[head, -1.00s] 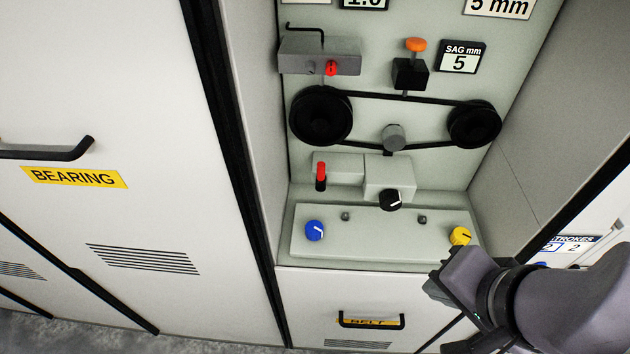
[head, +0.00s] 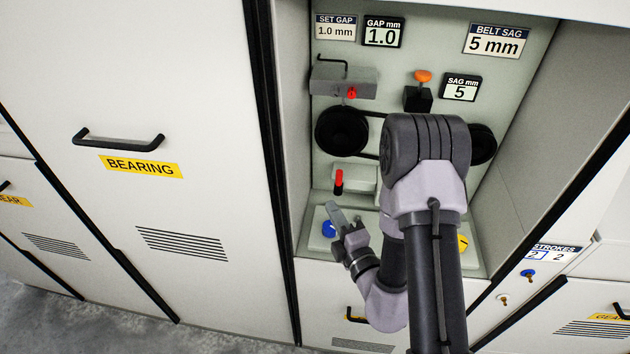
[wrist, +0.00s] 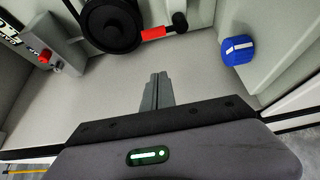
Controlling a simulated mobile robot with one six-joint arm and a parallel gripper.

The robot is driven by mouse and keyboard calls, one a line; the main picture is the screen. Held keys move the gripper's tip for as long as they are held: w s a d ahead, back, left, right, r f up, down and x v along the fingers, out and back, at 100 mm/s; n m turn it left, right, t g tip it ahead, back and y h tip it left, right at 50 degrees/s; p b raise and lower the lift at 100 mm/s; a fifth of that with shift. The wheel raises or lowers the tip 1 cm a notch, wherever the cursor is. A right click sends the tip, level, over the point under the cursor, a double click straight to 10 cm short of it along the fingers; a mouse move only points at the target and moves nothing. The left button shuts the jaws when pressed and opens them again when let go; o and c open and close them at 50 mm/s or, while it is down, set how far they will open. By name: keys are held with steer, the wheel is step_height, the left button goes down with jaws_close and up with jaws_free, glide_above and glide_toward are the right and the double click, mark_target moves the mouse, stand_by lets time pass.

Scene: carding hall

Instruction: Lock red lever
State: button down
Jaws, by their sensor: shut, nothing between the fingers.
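In the wrist view the red lever (wrist: 153,34) is beyond the fingertips, beside the black pulley. My gripper (head: 332,208) is shut and empty. Its fingertips point up toward the panel, a little below the red lever and apart from it. In the wrist view the shut fingers (wrist: 158,80) show no contact. A smaller red knob (head: 351,93) is on the upper grey block; it also shows in the wrist view (wrist: 45,56).
A blue knob (head: 328,229) lies close to my gripper and shows at right in the wrist view (wrist: 238,50). Belt pulleys (head: 342,131) and an orange knob (head: 423,76) are above. My arm hides the black knob and part of the belt. A yellow knob (head: 463,243) is right.

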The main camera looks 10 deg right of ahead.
mark_target(339, 181)
steer(key=shift+d, duration=0.1)
steer(key=w+d+b, duration=0.1)
steer(key=w+b, duration=0.8)
steer(key=b, duration=0.1)
steer(key=shift+w+d, duration=0.15)
steer(key=shift+d, duration=0.2)
